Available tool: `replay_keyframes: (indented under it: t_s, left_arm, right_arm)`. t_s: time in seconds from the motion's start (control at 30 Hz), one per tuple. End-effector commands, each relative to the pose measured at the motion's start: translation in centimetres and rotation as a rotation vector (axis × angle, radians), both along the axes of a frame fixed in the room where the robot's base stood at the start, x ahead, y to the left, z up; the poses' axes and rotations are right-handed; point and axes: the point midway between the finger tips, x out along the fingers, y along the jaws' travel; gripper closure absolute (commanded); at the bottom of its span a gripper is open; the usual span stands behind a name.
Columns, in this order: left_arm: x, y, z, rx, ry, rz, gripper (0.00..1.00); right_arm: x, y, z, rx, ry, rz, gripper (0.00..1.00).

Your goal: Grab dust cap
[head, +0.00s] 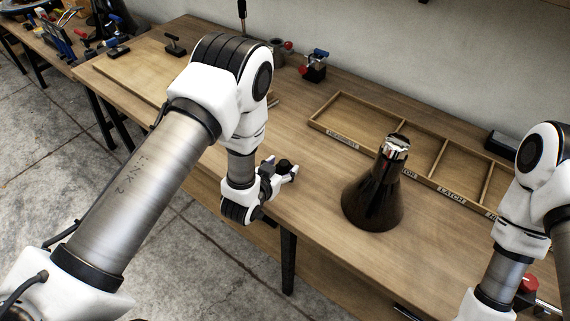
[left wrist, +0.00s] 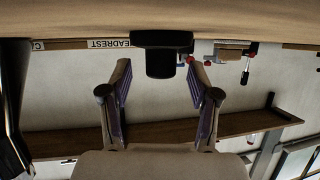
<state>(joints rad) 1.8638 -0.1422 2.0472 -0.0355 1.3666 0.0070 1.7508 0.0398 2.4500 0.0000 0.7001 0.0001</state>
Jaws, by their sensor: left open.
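A small black cap-shaped piece, which I take for the dust cap (left wrist: 161,52), shows in the left wrist view. It has a wide flange and a narrower round body. In the head view it appears as a dark round shape (head: 284,164) at the table's front edge, partly mixed with the gripper. My left gripper (head: 286,172) is at that edge, low and close to the cap. In the left wrist view its fingers (left wrist: 160,76) are open, with the cap ahead of and between their tips; I see no grip on it. My right gripper is out of view.
A dark cone with a shiny metal top (head: 385,190) stands right of my left gripper. Behind it lies a labelled wooden compartment tray (head: 340,140). A small red-and-blue vise (head: 315,68) stands at the back. The tabletop between gripper and cone is clear.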

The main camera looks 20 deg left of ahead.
Motion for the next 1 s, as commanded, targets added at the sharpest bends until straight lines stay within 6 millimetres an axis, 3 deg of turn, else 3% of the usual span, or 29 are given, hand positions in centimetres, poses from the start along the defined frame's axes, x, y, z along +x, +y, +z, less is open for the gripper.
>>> replay_keyframes:
  t_s: [0.27, 0.43, 0.47, 0.8, 1.0]
  left_arm:
    - [0.9, -0.1, -0.5, 0.001, 0.001, 0.001, 0.39]
    - [0.9, -0.1, -0.5, 0.001, 0.001, 0.001, 0.95]
    - [0.9, -0.1, -0.5, 0.001, 0.001, 0.001, 0.98]
    - [0.9, -0.1, -0.4, 0.001, 0.001, 0.001, 0.98]
    - [0.9, -0.1, 1.0, 0.001, -0.001, 0.001, 0.98]
  right_arm:
    - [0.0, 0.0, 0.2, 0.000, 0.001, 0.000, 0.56]
    - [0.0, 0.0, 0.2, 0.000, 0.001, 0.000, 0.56]
    - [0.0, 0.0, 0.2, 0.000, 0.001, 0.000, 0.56]
    - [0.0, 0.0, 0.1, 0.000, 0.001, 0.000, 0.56]
    - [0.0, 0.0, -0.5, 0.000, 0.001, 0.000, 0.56]
